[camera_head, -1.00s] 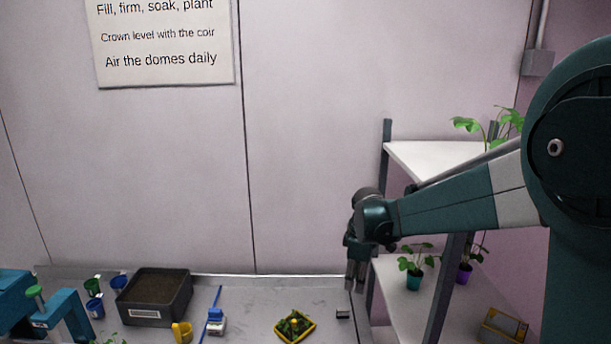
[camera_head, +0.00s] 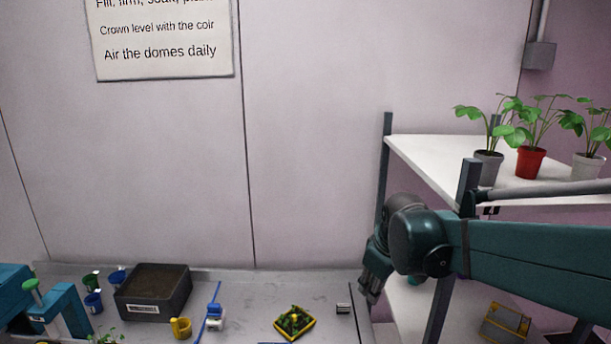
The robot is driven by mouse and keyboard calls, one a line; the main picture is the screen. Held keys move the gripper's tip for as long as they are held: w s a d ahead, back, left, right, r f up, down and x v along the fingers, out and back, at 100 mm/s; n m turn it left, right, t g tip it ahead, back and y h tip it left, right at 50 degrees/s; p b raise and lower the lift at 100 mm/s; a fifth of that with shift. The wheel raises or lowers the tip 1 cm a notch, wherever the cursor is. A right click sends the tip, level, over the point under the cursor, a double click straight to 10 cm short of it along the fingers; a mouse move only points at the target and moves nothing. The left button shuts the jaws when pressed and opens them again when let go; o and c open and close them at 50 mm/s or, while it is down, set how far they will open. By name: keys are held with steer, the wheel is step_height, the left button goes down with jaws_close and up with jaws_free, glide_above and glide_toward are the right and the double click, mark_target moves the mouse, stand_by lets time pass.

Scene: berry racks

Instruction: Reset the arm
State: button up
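My gripper (camera_head: 371,290) hangs at the end of my dark green arm, pointing down near the right end of the grey bench. It is beside the rack's left post, in front of the lower shelf. Nothing is seen held in it. Its fingers are small and dark here, and I cannot tell whether they are open or shut.
The white upper shelf (camera_head: 437,169) bears plants in a grey pot (camera_head: 487,169), a red pot (camera_head: 530,163) and a white pot (camera_head: 587,166). The bench (camera_head: 250,292) holds a soil tray (camera_head: 150,308), a yellow-rimmed tray (camera_head: 294,323), blue cups (camera_head: 94,303) and a yellow cup (camera_head: 181,328).

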steer(key=s+d+f+m+t+b, duration=0.1)
steer(key=s+m, duration=0.3)
steer(key=s, duration=0.7)
steer(key=s+d+f+m+t+b, duration=0.1)
steer(key=s+d+f+m+b, duration=0.1)
steer(key=s, duration=0.9)
steer(key=shift+s+d+f+m+t, duration=0.35)
steer(key=shift+f+m, duration=0.3)
steer(key=shift+m, duration=0.45)
steer(key=shift+a, duration=0.1)
